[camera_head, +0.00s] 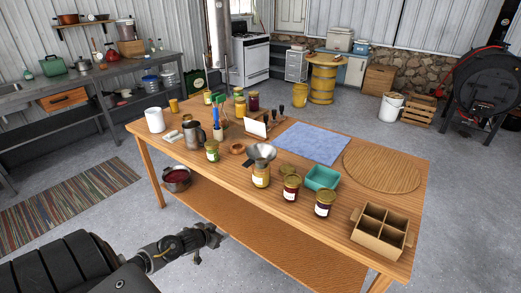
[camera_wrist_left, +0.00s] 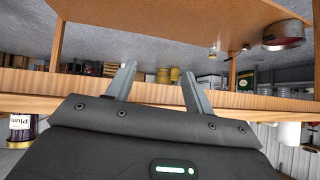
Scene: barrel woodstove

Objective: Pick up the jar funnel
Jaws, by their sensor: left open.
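The jar funnel (camera_head: 262,152) is a grey metal funnel with a wide mouth. The funnel does not show in the left wrist view. My right gripper is not in view.
Dark red jars (camera_head: 291,187), a teal tray (camera_head: 322,178) and a divided wooden box (camera_head: 381,229) stand right of the funnel. A metal mug (camera_head: 194,135) and a green-lidded jar (camera_head: 212,150) stand left. The table edge (camera_wrist_left: 60,100) lies close to my left gripper.

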